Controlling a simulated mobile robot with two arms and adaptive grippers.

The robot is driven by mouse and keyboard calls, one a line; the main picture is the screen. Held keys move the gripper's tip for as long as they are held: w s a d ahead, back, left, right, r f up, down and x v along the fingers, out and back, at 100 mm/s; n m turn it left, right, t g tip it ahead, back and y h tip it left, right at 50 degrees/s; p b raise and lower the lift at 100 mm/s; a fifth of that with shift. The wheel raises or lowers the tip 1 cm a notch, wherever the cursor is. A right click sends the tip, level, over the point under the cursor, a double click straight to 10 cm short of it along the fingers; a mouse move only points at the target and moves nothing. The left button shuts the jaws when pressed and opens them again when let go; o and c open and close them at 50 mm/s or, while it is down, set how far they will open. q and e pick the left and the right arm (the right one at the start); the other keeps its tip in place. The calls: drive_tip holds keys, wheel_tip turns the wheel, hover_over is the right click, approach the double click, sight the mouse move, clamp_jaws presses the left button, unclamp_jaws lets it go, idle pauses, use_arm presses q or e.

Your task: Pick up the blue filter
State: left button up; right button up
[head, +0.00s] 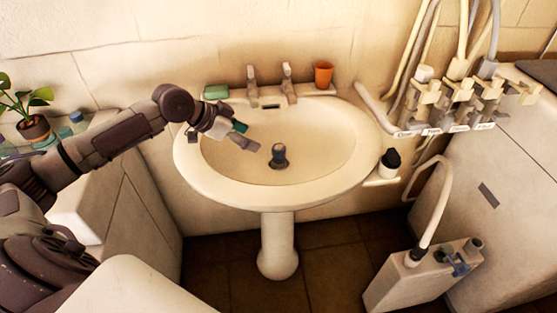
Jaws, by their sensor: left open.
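A small dark blue-grey piece (279,155), which looks like the blue filter, stands upright at the drain in the bowl of the white washbasin (352,178). My left gripper (246,136) reaches in from the left over the left part of the bowl. It is open and empty, above and to the left of the blue-grey piece and apart from it. A teal-green patch shows at its fingers. My right gripper is out of view.
Two taps (287,84), a green soap bar (216,92) and an orange cup (323,75) line the basin's back rim. A dark-capped bottle (389,163) stands right of the basin. Hoses and valves (457,95) fill the right. A white box (415,280) with a blue part (456,265) stands lower right.

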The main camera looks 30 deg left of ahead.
sight(279, 155)
use_arm(q)
drive_tip(key=x, duration=0.6)
drive_tip(key=f+b+x, duration=0.1)
drive_tip(key=x, duration=0.2)
drive_tip(key=shift+s+a, duration=0.2)
drive_tip(key=shift+a, duration=0.15)
drive_tip(key=shift+a+x, duration=0.15)
drive_tip(key=shift+x, duration=1.4)
drive_tip(key=shift+a+x, duration=0.1)
drive_tip(key=shift+x, duration=1.45)
drive_tip(key=shift+c, duration=0.2)
drive_tip(key=c, duration=1.2)
